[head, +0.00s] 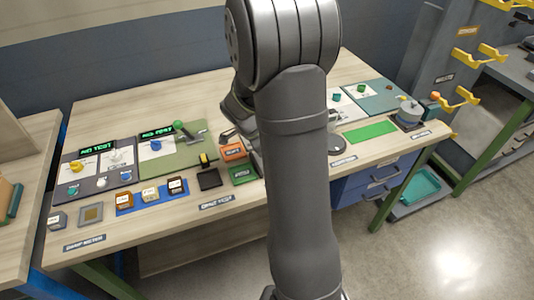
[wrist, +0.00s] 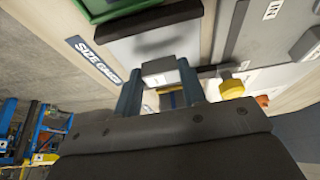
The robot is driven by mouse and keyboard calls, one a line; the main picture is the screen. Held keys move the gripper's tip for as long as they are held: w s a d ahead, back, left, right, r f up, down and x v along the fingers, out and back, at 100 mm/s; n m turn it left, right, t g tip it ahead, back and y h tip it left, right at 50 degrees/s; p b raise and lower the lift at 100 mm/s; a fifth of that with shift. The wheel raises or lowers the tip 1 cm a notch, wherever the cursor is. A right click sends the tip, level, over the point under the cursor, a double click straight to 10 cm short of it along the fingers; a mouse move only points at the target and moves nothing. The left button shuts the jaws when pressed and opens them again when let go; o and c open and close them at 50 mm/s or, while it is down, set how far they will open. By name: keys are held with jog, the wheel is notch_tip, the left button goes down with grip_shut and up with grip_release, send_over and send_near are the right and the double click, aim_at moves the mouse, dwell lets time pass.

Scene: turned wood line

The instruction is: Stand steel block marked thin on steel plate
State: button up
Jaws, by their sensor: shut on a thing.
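My gripper (wrist: 160,92) is in the wrist view with its two blue-grey fingers shut on a small grey block (wrist: 159,78). The block has a pale label face too small to read, so I cannot confirm the word thin. A flat light-grey plate (wrist: 152,44) with a dark edge lies just beyond the block and looks like the steel plate. I cannot tell whether block and plate touch. In the head view my arm hides the gripper tips, the held block and the area behind them.
A SIZE GAUGE label (wrist: 93,60) lies beside the plate, with a green tray-like thing (wrist: 110,8) beyond. A yellow knob (wrist: 232,88) stands right of the fingers. In the head view, a blue tray (head: 125,210) with labelled blocks stands left; a green mat (head: 370,131) lies right.

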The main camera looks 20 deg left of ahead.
jog(key=shift+f, duration=0.6)
jog(key=shift+f, duration=0.1)
jog(key=o, duration=1.1)
jog(key=v, duration=1.2)
jog(key=x, duration=1.1)
jog(key=shift+w+d+f, duration=0.15)
jog(key=shift+w+f, duration=0.05)
jog(key=shift+f, duration=0.1)
jog(key=shift+r, duration=1.85)
